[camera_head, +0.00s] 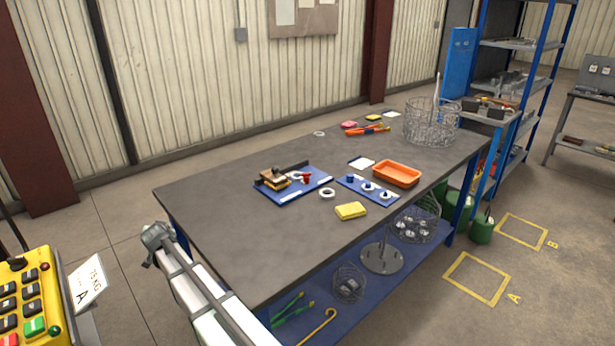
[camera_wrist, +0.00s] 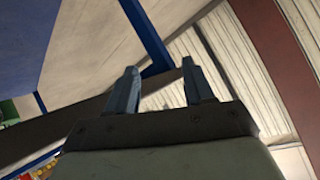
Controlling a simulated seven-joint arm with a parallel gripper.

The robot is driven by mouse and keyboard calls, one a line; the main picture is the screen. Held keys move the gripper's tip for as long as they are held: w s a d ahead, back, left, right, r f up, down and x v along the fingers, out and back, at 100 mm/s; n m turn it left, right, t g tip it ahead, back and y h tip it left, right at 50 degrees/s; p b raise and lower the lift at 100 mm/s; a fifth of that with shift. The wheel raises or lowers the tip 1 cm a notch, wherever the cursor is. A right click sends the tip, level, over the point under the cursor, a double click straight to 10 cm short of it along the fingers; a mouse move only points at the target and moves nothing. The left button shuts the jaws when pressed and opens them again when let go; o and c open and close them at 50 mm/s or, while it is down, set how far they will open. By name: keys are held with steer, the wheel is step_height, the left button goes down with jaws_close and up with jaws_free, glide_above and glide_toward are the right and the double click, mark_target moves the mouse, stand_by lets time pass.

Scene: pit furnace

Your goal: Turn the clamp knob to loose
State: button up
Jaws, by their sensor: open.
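A blue fixture board (camera_head: 318,184) lies on the grey workbench (camera_head: 225,225), left of the orange tray. On its left is a small clamp-like stack (camera_head: 273,179) of dark, brown and yellow parts. A small red knob-like part (camera_head: 306,178) stands to its right, beside a white ring. Which of these parts is the clamp knob, and how it is turned, is too small to tell. My gripper (camera_wrist: 160,84) shows in the wrist view with its two fingers apart and nothing between them. I cannot make it out near the board in the head view.
The orange tray (camera_head: 397,174), a second blue board (camera_head: 355,188), a yellow block (camera_head: 351,211) and a white ring (camera_head: 327,194) are nearby on the bench. A wire basket (camera_head: 431,125) stands at the far end. The bench's left part is clear. A yellow control box (camera_head: 32,290) is at lower left.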

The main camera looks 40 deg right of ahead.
steer(key=w+d+r+t, duration=0.2)
steer(key=w+r, duration=0.2)
steer(key=r, duration=0.4)
steer(key=d+m+g, duration=0.1)
steer(key=d+m, duration=0.1)
steer(key=d, duration=0.3)
steer(key=d+m+g+h, duration=0.1)
steer(key=d+m, duration=0.2)
steer(key=d, duration=0.2)
steer(key=d+r+m+g, duration=0.1)
steer(key=d+m, duration=0.2)
steer(key=d, duration=0.2)
steer(key=shift+w+d+r+g+h, duration=0.1)
steer(key=shift+w+d+g+h, duration=0.2)
steer(key=shift+w+d, duration=0.1)
steer(key=s+d+r+m+g+y, duration=0.1)
steer(key=s+d+r+m+g, duration=0.15)
steer(key=d+m, duration=0.65)
step_height(320, 180, up, 6)
steer(key=m+g+y, duration=0.3)
steer(key=m+y, duration=0.1)
steer(key=m, duration=0.4)
glide_above(308, 174)
steer(key=s+d, duration=0.1)
steer(key=s, duration=0.4)
steer(key=shift+t, duration=0.25)
steer(key=x, duration=1.2)
steer(key=shift+w+a+f, duration=0.1)
steer(key=shift+w+f, duration=0.15)
steer(key=shift+w, duration=0.2)
